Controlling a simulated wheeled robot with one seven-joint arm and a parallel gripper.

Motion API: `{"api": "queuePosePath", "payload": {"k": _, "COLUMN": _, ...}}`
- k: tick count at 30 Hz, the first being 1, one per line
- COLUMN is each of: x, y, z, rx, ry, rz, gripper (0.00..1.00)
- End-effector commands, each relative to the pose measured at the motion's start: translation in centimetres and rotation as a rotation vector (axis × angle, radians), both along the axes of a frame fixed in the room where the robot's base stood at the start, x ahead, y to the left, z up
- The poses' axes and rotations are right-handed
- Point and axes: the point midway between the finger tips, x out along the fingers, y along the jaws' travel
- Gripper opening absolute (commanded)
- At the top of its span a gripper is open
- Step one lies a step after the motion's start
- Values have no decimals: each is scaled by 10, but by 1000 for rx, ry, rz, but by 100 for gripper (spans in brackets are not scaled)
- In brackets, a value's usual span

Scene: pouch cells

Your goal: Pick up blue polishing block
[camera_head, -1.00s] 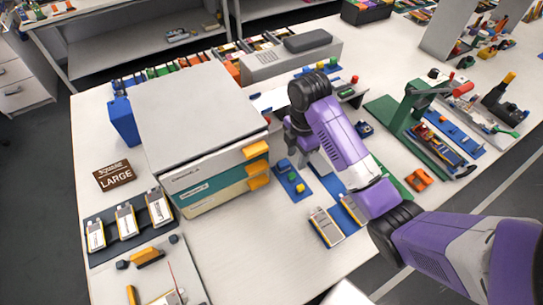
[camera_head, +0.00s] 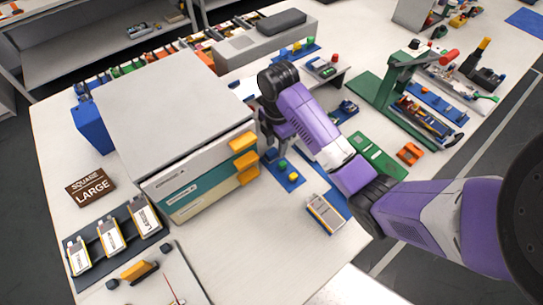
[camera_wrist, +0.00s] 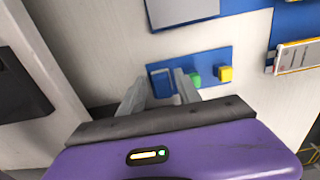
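The blue polishing block (camera_wrist: 162,83) stands at the left end of a small blue tray (camera_wrist: 213,64) in the wrist view, beside a green block (camera_wrist: 195,78) and a yellow block (camera_wrist: 225,74). My gripper (camera_wrist: 162,76) is open, with one finger to each side of the blue block. I cannot tell whether the fingertips touch it. In the head view the tray (camera_head: 293,187) shows the green block (camera_head: 283,163) and yellow block (camera_head: 293,176). There my gripper (camera_head: 270,152) points down at the tray's far end and hides the blue block.
A large drawer cabinet (camera_head: 165,100) with orange handles stands close to the left of my gripper. A pouch cell (camera_head: 325,213) lies on a blue mat at the front right. A green press (camera_head: 385,90) stands further right. Bare table lies in front of the tray.

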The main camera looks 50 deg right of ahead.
Motion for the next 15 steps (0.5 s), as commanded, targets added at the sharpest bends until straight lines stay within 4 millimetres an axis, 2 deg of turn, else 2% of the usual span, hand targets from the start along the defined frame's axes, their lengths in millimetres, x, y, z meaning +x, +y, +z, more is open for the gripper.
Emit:
{"api": "queuePosePath", "payload": {"k": 3, "x": 0, "y": 0, "z": -15, "rx": 2, "ry": 2, "rz": 0, "gripper": 40}}
{"api": "queuePosePath", "payload": {"k": 6, "x": 0, "y": 0, "z": -23, "rx": 1, "ry": 2, "rz": 1, "gripper": 40}}
{"api": "queuePosePath", "payload": {"k": 13, "x": 0, "y": 0, "z": -24, "rx": 0, "ry": 0, "rz": 1, "gripper": 40}}
{"api": "queuePosePath", "payload": {"k": 14, "x": 0, "y": 0, "z": -24, "rx": 0, "ry": 0, "rz": 1, "gripper": 38}}
{"api": "queuePosePath", "payload": {"k": 15, "x": 0, "y": 0, "z": -24, "rx": 0, "ry": 0, "rz": 1, "gripper": 30}}
